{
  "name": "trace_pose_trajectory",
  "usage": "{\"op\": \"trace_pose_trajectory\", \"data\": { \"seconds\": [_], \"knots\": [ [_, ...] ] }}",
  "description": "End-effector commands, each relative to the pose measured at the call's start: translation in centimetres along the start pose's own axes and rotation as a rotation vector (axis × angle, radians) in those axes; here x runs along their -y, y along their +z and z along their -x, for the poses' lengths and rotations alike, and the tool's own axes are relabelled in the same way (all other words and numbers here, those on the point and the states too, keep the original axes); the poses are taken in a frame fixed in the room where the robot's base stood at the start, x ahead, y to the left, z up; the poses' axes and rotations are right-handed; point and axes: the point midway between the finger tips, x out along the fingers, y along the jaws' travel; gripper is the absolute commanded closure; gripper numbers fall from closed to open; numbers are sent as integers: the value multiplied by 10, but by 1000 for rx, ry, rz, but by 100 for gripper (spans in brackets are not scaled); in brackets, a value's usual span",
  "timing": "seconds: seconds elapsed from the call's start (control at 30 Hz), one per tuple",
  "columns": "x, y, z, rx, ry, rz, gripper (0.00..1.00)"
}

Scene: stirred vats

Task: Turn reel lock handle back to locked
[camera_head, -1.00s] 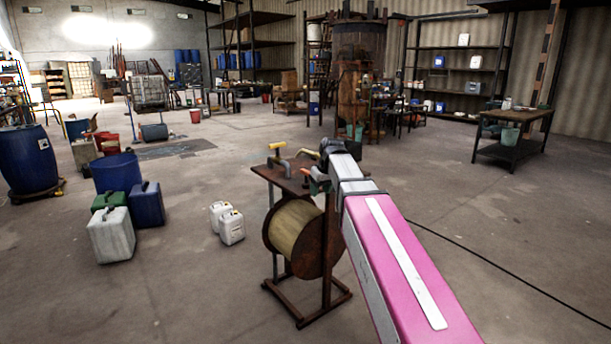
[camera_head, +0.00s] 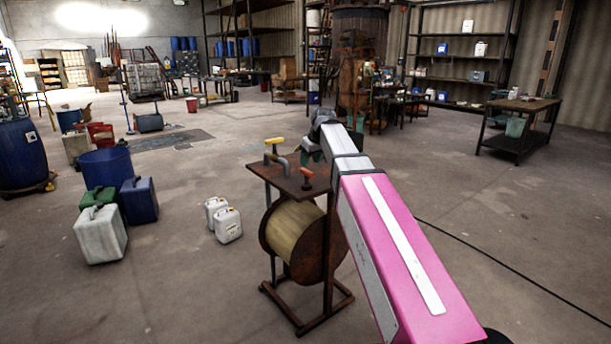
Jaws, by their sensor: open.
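The reel stand (camera_head: 323,185) is a rusty brown frame with a small flat top, in the centre of the head view. A tan wound reel (camera_head: 292,232) hangs under the top. A yellow-tipped handle (camera_head: 274,141) with a grey bent lever stands at the top's far left. A small orange-red knob (camera_head: 307,172) stands near its front right. I cannot tell which of these is the lock handle. My gripper (camera_head: 312,155) is open above the far right of the top, mostly hidden behind my pink and grey arm. Contact with a handle cannot be seen.
White jugs (camera_head: 227,225) stand on the floor left of the reel. Green, white and blue canisters (camera_head: 140,200) and a blue tub (camera_head: 106,168) are further left. A black cable (camera_head: 510,265) crosses the right floor. A workbench (camera_head: 520,105) stands at the back right.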

Motion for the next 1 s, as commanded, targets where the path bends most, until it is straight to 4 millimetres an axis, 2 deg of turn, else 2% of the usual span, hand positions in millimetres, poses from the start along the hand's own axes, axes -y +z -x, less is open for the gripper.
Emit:
{"op": "trace_pose_trajectory", "data": {
  "seconds": [0.2,0.43,0.63,0.93,1.0],
  "knots": [
    [-1,0,-38,1,0,-1,52],
    [-1,0,-68,1,0,-1,52],
    [0,0,-79,-1,1,-1,52],
    [0,0,-80,-1,1,-1,52],
    [0,0,-80,-1,1,-1,75]
  ]
}}
